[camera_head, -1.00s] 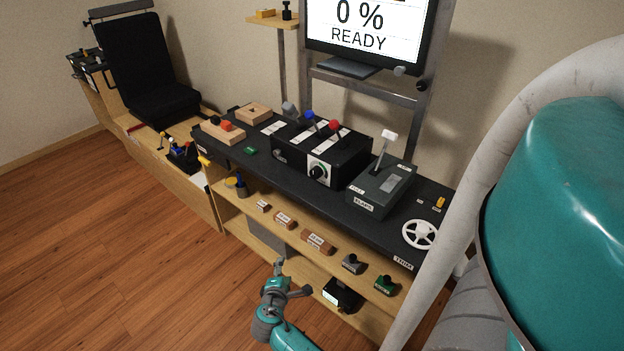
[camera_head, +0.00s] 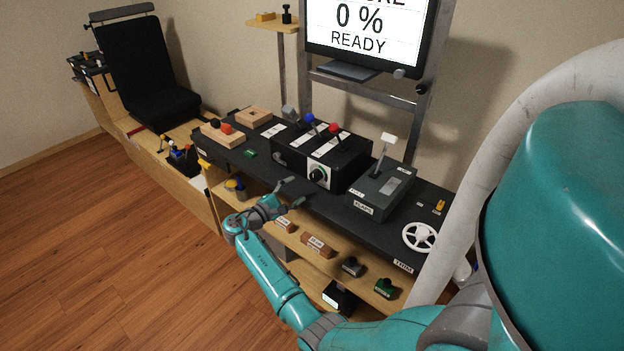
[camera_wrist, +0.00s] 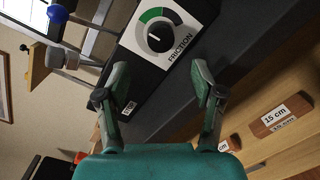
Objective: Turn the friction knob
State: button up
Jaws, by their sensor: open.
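The friction knob (camera_head: 318,176) is a round black knob on the white front plate of the black lever box. The knob lies beyond the fingertips.
The lever box (camera_head: 345,178) carries blue, red and grey-topped levers. A grey flaps unit (camera_head: 380,190) and a white trim wheel (camera_head: 420,237) stand to its right. Below, a wooden shelf (camera_head: 335,258) holds labelled blocks. The black desktop (camera_head: 240,162) left of the box is partly clear.

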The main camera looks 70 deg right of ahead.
aim_at(312, 178)
jog(key=x, duration=0.8)
jog(key=shift+s+d, duration=0.1)
jog(key=shift+d, duration=0.25)
jog(key=c, duration=1.1)
jog(key=shift+c, duration=0.2)
jog(key=shift+r+m, duration=0.1)
jog(key=shift+m, duration=3)
